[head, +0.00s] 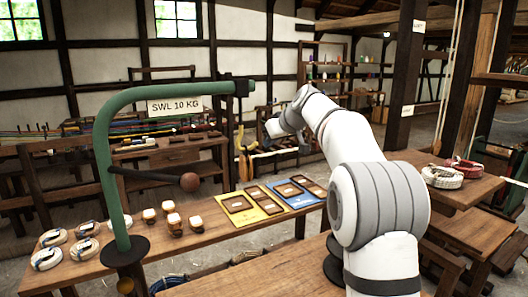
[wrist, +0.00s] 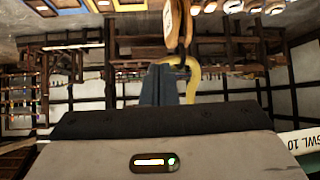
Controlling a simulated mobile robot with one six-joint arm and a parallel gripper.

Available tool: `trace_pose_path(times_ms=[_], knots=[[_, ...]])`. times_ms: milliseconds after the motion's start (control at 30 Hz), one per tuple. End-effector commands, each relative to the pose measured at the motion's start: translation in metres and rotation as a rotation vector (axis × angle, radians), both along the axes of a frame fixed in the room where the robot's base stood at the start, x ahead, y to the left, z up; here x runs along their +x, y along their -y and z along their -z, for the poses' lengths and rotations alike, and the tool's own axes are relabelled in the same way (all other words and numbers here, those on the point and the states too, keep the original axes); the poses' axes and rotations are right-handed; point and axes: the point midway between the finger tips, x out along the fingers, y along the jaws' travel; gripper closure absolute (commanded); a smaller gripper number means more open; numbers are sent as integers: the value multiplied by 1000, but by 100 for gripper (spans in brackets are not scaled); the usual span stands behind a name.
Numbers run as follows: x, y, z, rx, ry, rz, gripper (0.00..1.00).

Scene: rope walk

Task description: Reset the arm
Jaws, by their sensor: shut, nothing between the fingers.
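My gripper (wrist: 160,84) shows in the wrist view as dark grey fingers held together, with nothing between them. In the head view my white and grey arm rises from the right and bends over toward the left. Its end is above the long workbench (head: 215,230), in the air. A yellow hook (wrist: 193,82) with a wooden block (wrist: 180,28) appears beside and beyond the fingertips in the wrist view. I cannot tell whether it touches them. The yellow hook also shows in the head view (head: 239,140), left of the arm's end.
A green bent post (head: 103,150) with a "SWL 10 KG" sign (head: 174,106) stands at left. The bench holds coiled ropes, wooden blocks, and yellow (head: 235,220) and blue (head: 309,204) mats. A dark timber post (head: 402,75) and a table (head: 462,190) with rope coils stand at right.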

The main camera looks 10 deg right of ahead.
Motion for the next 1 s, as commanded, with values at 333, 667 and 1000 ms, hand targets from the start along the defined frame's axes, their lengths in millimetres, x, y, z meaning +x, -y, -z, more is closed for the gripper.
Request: trace_pose_path(times_ms=[333, 667, 1000], knots=[[-41, 24, -41, -2, 0, 2, 100], [-93, 25, -25, -3, -98, 69, 100], [-252, 28, 73, -46, -357, 281, 100]])
